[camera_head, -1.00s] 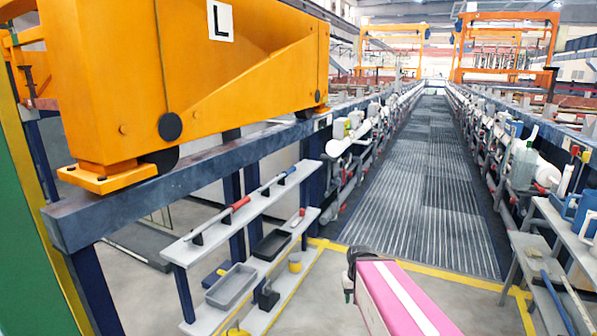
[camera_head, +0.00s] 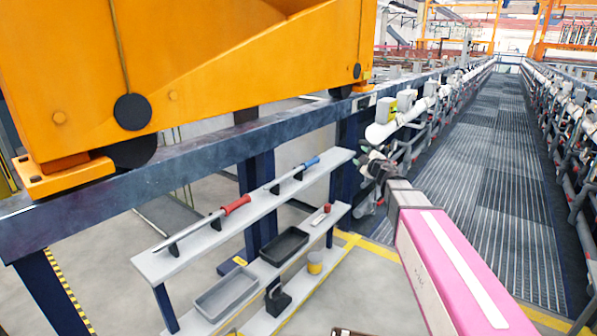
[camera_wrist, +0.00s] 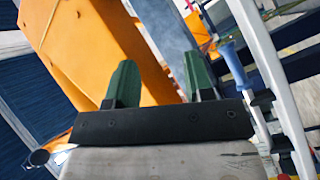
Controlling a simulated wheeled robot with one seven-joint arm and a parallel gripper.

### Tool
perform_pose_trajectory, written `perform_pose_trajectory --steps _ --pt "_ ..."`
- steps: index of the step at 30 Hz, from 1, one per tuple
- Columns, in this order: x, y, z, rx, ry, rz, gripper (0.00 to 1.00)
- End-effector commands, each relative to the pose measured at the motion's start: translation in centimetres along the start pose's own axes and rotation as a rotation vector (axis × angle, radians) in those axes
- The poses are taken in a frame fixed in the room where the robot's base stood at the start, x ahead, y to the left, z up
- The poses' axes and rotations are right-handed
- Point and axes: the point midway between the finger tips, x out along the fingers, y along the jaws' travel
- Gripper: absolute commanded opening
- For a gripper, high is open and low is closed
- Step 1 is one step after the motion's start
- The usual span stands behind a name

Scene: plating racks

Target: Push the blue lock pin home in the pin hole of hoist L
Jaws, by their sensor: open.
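The orange hoist (camera_head: 200,70) stands on the dark blue rail at the upper left; its L label is out of view now. It also shows as a tilted orange body in the wrist view (camera_wrist: 95,50). I cannot make out its pin hole. A blue-handled rod (camera_head: 309,163) lies in holders on the upper shelf; a blue handle (camera_wrist: 230,62) shows in the wrist view beyond the right finger. I cannot tell whether this is the lock pin. My gripper (camera_head: 372,163) is open, its green fingers apart and empty (camera_wrist: 160,85), right of the shelf.
A red-handled rod (camera_head: 200,228) lies on the upper shelf (camera_head: 165,262). The dark blue rail (camera_head: 200,165) runs above the shelf. The grated walkway (camera_head: 500,180) at right is clear.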

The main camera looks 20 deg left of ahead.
Motion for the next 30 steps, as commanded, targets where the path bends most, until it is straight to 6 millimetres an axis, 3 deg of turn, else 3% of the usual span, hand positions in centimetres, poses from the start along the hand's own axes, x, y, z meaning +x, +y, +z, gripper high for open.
perform_pose_trajectory --steps 1,6,10,18,23,30 --pt "1.6 -0.2 -2.8 -0.064 0.106 -0.055 0.48" --pt "3.2 -3.0 -10.4 -0.264 0.423 -0.311 0.48" --pt "2.7 -5.4 -14.1 -0.387 0.599 -0.538 0.48" --pt "0.6 -7.8 -16.4 -0.513 0.750 -0.871 0.48" --pt "0.3 -8.6 -16.7 -0.527 0.765 -0.922 0.48" --pt "1.6 -11.3 -17.9 -0.526 0.765 -0.921 0.48"
